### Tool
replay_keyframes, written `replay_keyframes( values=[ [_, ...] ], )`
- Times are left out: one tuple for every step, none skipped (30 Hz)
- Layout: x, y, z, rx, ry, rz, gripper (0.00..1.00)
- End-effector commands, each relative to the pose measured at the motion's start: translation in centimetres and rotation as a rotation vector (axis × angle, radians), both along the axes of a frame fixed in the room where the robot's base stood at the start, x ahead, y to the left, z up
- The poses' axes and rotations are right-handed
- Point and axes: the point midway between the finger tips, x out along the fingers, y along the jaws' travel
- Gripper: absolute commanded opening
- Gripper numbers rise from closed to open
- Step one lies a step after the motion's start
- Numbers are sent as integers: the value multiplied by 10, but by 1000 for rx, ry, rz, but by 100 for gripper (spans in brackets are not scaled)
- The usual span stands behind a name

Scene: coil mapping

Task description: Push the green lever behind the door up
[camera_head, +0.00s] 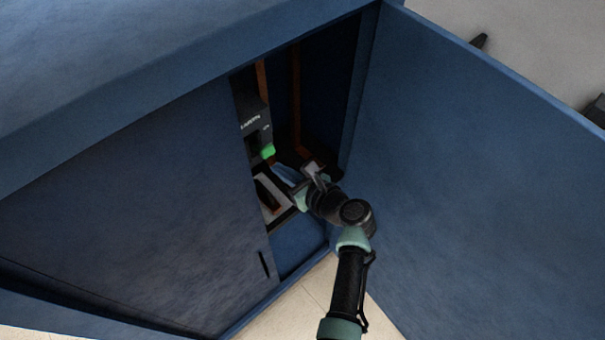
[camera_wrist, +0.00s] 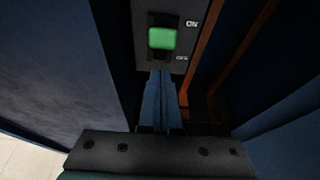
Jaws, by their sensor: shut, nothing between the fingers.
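The green lever (camera_head: 267,151) sits on a dark switch box (camera_head: 251,115) inside the blue cabinet, in the opening beside the open door (camera_head: 480,170). In the wrist view the lever (camera_wrist: 162,38) is a green block near the top centre, on a grey-black panel with white lettering. My gripper (camera_wrist: 161,75) is shut and empty, its blue fingers together pointing at the panel just below the lever. In the head view my gripper (camera_head: 278,171) reaches into the cabinet, below and right of the lever.
A closed blue panel (camera_head: 130,190) covers the cabinet's left side, close to my gripper. Orange-brown bars (camera_head: 296,100) run upright inside, right of the switch box. The open door stands to the right of my arm. A pale floor lies below.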

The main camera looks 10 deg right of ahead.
Motion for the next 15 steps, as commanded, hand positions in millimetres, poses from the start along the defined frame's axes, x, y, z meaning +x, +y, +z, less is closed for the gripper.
replay_keyframes(
  values=[
    [-4,-2,-15,1,8,-2,0],
    [-6,-5,-1,-2,2,-3,0],
    [-10,-8,5,-3,3,-4,0],
    [-13,-9,9,-2,5,-4,0],
    [-16,-11,13,-4,5,-4,0],
    [-20,-13,17,-2,7,-4,0],
    [-22,-15,21,-4,7,-4,0],
    [-25,-17,26,-3,8,-4,0],
    [-29,-19,31,-3,8,-3,0],
    [-31,-20,35,-2,8,-4,0],
    [-33,-22,39,-4,8,-4,0],
    [-36,-25,44,-2,9,-6,0],
    [-39,-26,47,-3,10,-4,0],
    [-41,-28,50,-3,10,-6,0],
    [-43,-29,54,-2,11,-6,0]
  ],
)
